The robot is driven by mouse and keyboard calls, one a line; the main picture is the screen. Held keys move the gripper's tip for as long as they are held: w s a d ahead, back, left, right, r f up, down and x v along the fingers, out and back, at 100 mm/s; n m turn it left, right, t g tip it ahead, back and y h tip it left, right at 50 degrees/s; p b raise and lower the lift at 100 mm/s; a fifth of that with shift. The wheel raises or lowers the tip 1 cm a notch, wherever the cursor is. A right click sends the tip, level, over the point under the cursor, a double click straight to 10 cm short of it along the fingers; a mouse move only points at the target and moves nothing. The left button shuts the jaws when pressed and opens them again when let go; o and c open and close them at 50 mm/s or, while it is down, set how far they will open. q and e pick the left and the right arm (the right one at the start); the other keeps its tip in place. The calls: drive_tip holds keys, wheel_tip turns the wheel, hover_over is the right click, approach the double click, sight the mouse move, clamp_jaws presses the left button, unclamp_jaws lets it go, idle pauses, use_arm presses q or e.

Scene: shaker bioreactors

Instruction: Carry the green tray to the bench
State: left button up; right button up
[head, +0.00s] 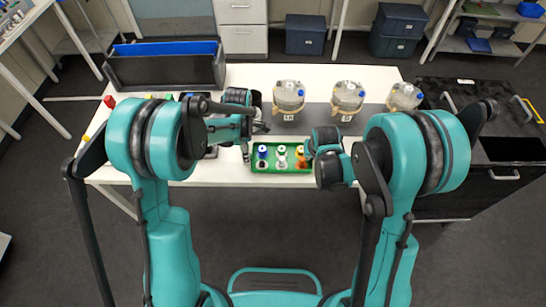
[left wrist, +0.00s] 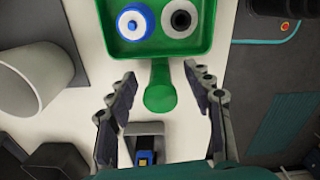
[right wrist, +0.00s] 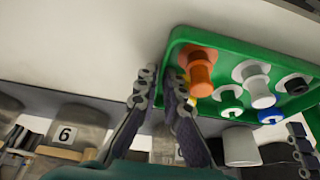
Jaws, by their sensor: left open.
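The green tray (head: 268,171) sits on the white table in the head view and holds bottles with blue, white and orange tops. In the left wrist view its rounded green handle (left wrist: 160,92) lies between the spread fingers of my left gripper (left wrist: 160,82), which is open and apart from it. My right gripper (right wrist: 160,76) is at the tray's other end, beside the orange bottle (right wrist: 198,68). Its fingers are close together with a little green between them, so it appears shut on that end's handle, mostly hidden by the fingers. The tray (right wrist: 235,42) also shows in the right wrist view.
Several numbered glass bioreactor vessels (head: 288,98) stand behind the tray. A black bin with a blue edge (head: 165,68) is at the table's back left. A black bench (head: 480,175) stands at the right. A pale cup (left wrist: 30,75) lies close to my left gripper.

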use_arm(q)
drive_tip(key=c, duration=0.3)
use_arm(e)
clamp_jaws()
use_arm(q)
clamp_jaws()
